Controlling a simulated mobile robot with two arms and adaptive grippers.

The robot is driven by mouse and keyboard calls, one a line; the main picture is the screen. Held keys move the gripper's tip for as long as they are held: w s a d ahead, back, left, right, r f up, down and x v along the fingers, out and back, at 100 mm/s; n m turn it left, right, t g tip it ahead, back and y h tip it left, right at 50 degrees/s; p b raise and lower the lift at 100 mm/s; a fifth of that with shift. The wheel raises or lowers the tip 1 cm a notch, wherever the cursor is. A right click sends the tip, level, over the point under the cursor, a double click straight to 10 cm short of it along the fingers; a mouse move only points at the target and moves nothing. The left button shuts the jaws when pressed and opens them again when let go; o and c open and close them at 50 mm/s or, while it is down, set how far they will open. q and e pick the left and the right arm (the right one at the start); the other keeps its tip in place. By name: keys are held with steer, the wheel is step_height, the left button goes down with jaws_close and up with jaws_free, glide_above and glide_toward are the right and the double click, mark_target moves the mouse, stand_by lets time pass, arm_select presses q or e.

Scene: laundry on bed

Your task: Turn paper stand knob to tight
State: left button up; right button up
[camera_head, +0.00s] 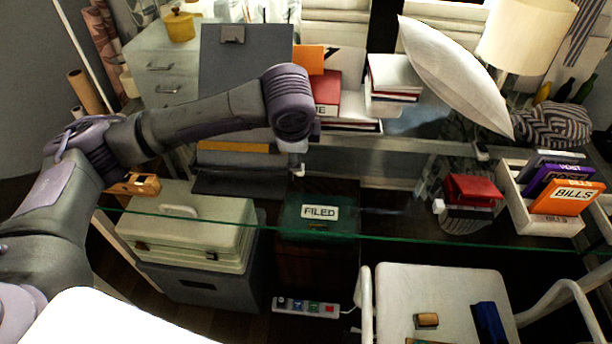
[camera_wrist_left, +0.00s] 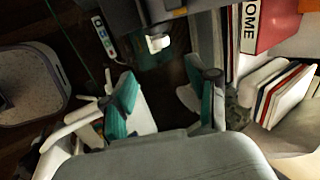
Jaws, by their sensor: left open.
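The grey paper stand (camera_head: 235,85) with a clip at its top stands on the glass desk, left of centre in the head view. A small white knob (camera_head: 297,147) shows at its lower right, just below the end of my left arm. The white knob also shows in the left wrist view (camera_wrist_left: 158,43), at the dark stand's edge. My left gripper (camera_wrist_left: 168,88) is open, with its teal-padded fingers apart and nothing between them. The knob appears beyond the fingertips, between them in the picture. My right gripper is not in view.
Red binders (camera_head: 325,92) and stacked books (camera_head: 393,80) stand right of the paper stand. A white chair (camera_head: 440,285) is in front. The glass desk's middle is fairly clear.

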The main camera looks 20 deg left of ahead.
arm_select(q)
steer(key=x, duration=1.3)
steer(key=shift+w+a+f, duration=0.1)
steer(key=shift+w+f, duration=0.1)
steer(key=shift+f, duration=0.05)
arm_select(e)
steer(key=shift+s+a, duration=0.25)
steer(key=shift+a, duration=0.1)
arm_select(q)
steer(key=shift+c, duration=0.2)
